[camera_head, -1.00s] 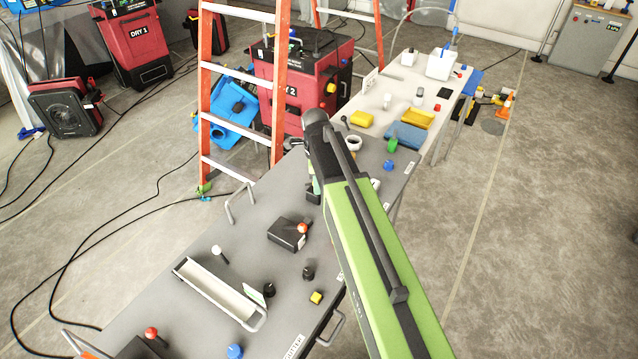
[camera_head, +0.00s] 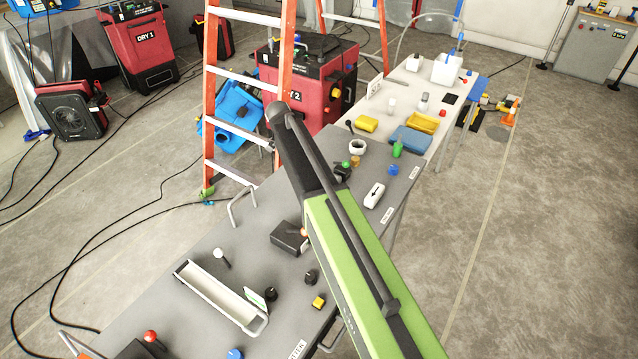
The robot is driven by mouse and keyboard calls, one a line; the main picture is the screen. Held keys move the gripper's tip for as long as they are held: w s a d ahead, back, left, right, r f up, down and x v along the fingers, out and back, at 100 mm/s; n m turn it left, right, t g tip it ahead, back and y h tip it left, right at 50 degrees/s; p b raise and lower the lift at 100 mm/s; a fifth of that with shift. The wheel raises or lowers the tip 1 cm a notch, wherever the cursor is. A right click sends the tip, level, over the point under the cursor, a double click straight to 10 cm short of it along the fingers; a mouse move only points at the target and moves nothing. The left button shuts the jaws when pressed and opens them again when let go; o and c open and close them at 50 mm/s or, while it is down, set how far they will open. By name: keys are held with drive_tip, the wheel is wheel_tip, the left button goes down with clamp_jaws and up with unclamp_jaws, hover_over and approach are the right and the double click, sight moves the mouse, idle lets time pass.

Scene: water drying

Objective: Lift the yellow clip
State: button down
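A small yellow block (camera_head: 319,302), which may be the yellow clip, lies near the right edge of the grey bench (camera_head: 215,255). It has a dark part beside it and is too small to make out its shape. Two other yellow things stand farther back: a yellow pad (camera_head: 367,124) and a yellow tray (camera_head: 422,122). My green and dark grey arm reaches up from the bottom right across the bench, right of the small yellow block. My gripper cannot be made out at the arm's far end.
Around the small yellow block are black knobs (camera_head: 310,277), a black box (camera_head: 288,238) and a long white tray (camera_head: 221,296). An orange ladder (camera_head: 242,76) and a red dryer (camera_head: 333,90) stand behind the bench. The floor to the right is open.

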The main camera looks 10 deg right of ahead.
drive_tip(key=shift+a, duration=0.2)
drive_tip(key=c, duration=1.3)
unclamp_jaws()
drive_tip(key=shift+a, duration=0.1)
drive_tip(key=shift+o, duration=0.5)
drive_tip(key=p+v, duration=1.5)
drive_tip(key=v, duration=0.2)
drive_tip(key=shift+r, duration=0.15)
drive_tip(key=shift+w, duration=0.1)
